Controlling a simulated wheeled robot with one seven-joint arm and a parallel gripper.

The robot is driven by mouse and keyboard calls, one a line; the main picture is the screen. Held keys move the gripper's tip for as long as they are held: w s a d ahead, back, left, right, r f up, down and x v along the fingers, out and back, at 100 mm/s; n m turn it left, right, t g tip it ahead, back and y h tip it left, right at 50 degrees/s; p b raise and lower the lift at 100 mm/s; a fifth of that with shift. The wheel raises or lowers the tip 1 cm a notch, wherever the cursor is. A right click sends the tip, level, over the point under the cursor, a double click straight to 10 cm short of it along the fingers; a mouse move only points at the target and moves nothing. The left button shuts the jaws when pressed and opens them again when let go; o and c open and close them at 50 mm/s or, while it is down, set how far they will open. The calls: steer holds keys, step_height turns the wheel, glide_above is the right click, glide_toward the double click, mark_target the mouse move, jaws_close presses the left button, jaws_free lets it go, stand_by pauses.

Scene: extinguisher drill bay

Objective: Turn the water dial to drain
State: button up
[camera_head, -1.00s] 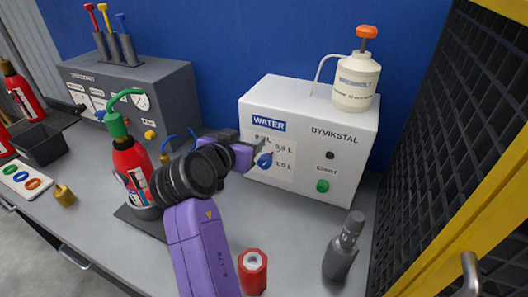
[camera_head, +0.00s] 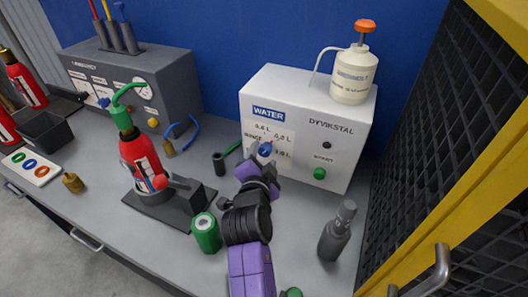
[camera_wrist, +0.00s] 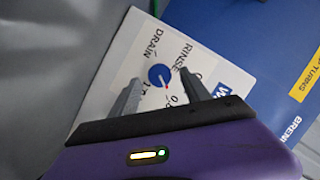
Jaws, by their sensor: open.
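The blue water dial (camera_head: 265,150) is on the front panel of the white water box (camera_head: 348,170). In the wrist view the dial (camera_wrist: 160,75) shows as a blue disc with a red-tipped pointer, between printed labels including DRAIN and RINSE. The pointer is turned toward a volume mark, away from the word DRAIN. My gripper (camera_head: 262,153) is open in front of the panel, its fingers on either side of the dial. In the wrist view my gripper (camera_wrist: 160,95) straddles the dial; I cannot tell whether the fingers touch it.
A green button (camera_head: 320,173) is on the box, right of the dial. A white pump bottle (camera_head: 354,80) stands on top. A red extinguisher (camera_head: 140,160), a green cylinder (camera_head: 206,233) and a grey bottle (camera_head: 338,232) stand on the bench. A black mesh guard is at the right.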

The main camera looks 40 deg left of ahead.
steer(key=shift+x, duration=1.05)
jaws_close()
